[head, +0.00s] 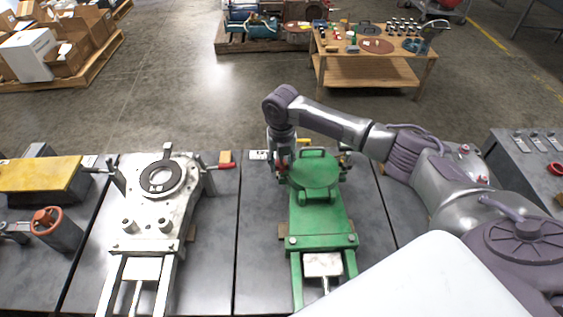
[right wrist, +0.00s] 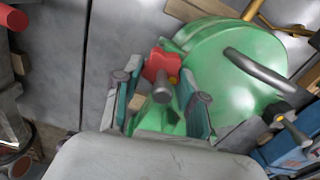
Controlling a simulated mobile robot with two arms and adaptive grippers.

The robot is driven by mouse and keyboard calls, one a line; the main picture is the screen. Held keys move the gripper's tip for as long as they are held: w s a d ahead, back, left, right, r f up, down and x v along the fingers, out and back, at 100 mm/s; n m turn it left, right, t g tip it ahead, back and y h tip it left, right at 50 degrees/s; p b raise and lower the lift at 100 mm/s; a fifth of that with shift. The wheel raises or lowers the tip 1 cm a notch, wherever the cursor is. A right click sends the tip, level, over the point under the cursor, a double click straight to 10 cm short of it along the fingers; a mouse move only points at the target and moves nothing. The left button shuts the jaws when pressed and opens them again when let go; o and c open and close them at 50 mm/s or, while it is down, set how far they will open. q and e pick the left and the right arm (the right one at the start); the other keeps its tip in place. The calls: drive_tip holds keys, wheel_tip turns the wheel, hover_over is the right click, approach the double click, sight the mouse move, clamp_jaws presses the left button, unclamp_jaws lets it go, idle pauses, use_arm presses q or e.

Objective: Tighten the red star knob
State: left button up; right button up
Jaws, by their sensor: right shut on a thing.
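The red star knob (right wrist: 160,66) sits at the side of a green machine housing in the right wrist view, with a grey metal stud at its middle. My right gripper (right wrist: 163,80) has its two fingers on either side of the knob and is shut on it. In the head view my right gripper (head: 281,158) points down at the left rear side of the green housing (head: 312,205). The knob is mostly hidden there behind the gripper. My left gripper is not in view.
A yellow block (head: 40,174) and an orange handwheel (head: 47,218) are further left. A wooden table (head: 372,70) with small parts stands behind, across open floor.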

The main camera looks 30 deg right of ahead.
drive_tip(key=shift+r, duration=0.1)
drive_tip(key=shift+c, duration=0.4)
drive_tip(key=m+p, duration=0.2)
drive_tip(key=p, duration=0.1)
drive_tip(key=shift+a+r, duration=0.1)
drive_tip(key=shift+r, duration=0.1)
drive_tip(key=m+p, duration=0.3)
drive_tip(key=shift+w+m, duration=0.15)
drive_tip(key=shift+m, duration=0.15)
drive_tip(key=m+p, duration=0.3)
drive_tip(key=m, duration=0.1)
drive_tip(key=shift+w+a+m, duration=0.1)
drive_tip(key=shift+m, duration=0.2)
drive_tip(key=shift+w+f+m+p, duration=0.1)
drive_tip(key=shift+m+p, duration=0.45)
drive_tip(key=shift+m, duration=0.6)
drive_tip(key=shift+w+f+m+p, duration=0.1)
drive_tip(key=shift+m+p, duration=0.4)
drive_tip(key=shift+m, duration=0.65)
drive_tip(key=o, duration=1.2)
drive_tip(key=shift+s, duration=0.1)
drive_tip(key=shift+c, duration=0.2)
